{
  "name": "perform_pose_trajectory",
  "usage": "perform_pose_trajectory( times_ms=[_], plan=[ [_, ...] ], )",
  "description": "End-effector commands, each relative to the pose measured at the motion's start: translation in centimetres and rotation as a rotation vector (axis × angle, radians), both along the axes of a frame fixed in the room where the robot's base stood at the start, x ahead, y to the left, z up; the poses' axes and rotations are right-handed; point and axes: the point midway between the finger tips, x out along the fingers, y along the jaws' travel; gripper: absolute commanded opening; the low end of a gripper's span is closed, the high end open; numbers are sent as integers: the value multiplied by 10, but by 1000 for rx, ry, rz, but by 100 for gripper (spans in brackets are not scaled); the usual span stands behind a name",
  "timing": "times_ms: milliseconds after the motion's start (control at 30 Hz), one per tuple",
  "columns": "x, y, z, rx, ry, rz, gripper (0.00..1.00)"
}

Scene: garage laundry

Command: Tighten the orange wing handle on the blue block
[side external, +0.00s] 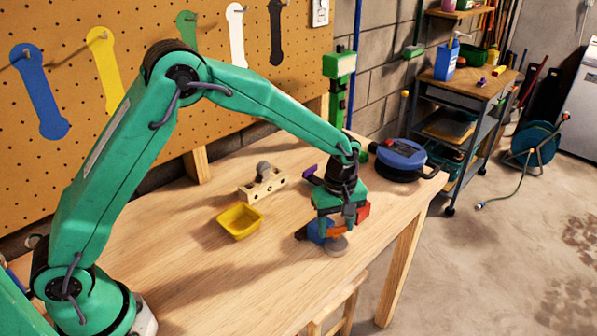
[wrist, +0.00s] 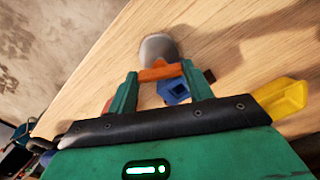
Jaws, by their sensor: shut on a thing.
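The blue block (side external: 315,231) is on the wooden workbench, partly hidden by my gripper. In the wrist view the blue block (wrist: 174,91) shows between my fingers, with a dark hole in it. The orange wing handle (wrist: 158,74) spans the gap between my fingertips. My gripper (wrist: 160,71) is shut on it, one finger at each end. In the side view my gripper (side external: 337,225) points down over the block, and an orange-red part (side external: 363,210) shows at its right. A grey round piece (side external: 337,246) lies in front of the block.
A yellow tray (side external: 240,220) and a wooden piece with holes and a grey knob (side external: 263,182) lie left of my gripper. A blue round device (side external: 401,157) and a green post (side external: 339,95) stand behind. The front left of the bench (side external: 215,290) is clear.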

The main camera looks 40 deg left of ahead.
Motion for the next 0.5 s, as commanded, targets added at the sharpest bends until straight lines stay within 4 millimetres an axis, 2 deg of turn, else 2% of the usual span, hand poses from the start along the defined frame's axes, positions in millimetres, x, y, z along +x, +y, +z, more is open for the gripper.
perform_pose_trajectory(
  times_ms=[500],
  plan=[
    [0, 0, 2, 0, 0, -490, 28]
  ],
)
